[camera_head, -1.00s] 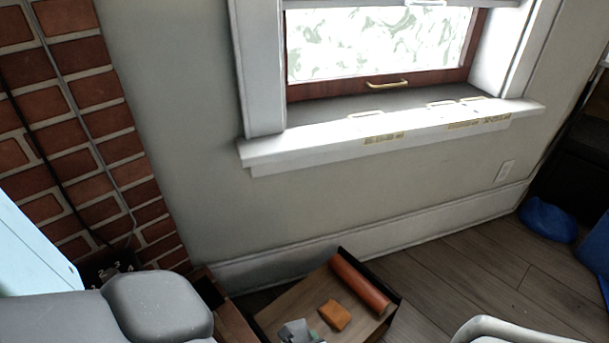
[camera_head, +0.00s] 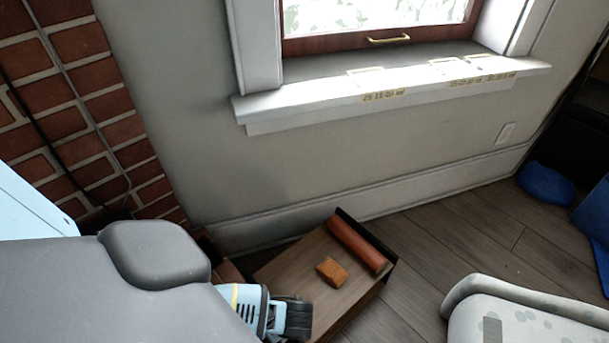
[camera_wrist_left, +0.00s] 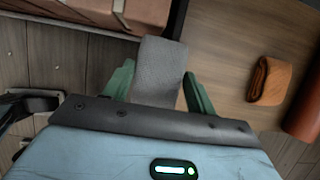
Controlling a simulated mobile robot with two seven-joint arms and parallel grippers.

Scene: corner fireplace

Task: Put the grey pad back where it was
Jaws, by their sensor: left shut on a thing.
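In the left wrist view the grey pad (camera_wrist_left: 160,75) is a flat, textured strip between the two green fingers of my left gripper (camera_wrist_left: 157,80). The gripper is shut on it, and the pad sticks out past the fingertips. It is over the left edge of a low wooden table (camera_wrist_left: 225,50); I cannot tell whether the pad touches anything. In the head view my left gripper (camera_head: 296,318) is at the near side of the table (camera_head: 290,268). I cannot pick out the pad there. My right gripper is not in view.
An orange-brown block (camera_head: 332,271) and a reddish-brown roll (camera_head: 357,245) lie on the table's right part. A brick wall (camera_head: 70,100) stands at left, a window sill (camera_head: 390,88) behind. A white spotted, rounded thing (camera_head: 530,312) is at lower right. Some floor (camera_head: 440,240) is clear between.

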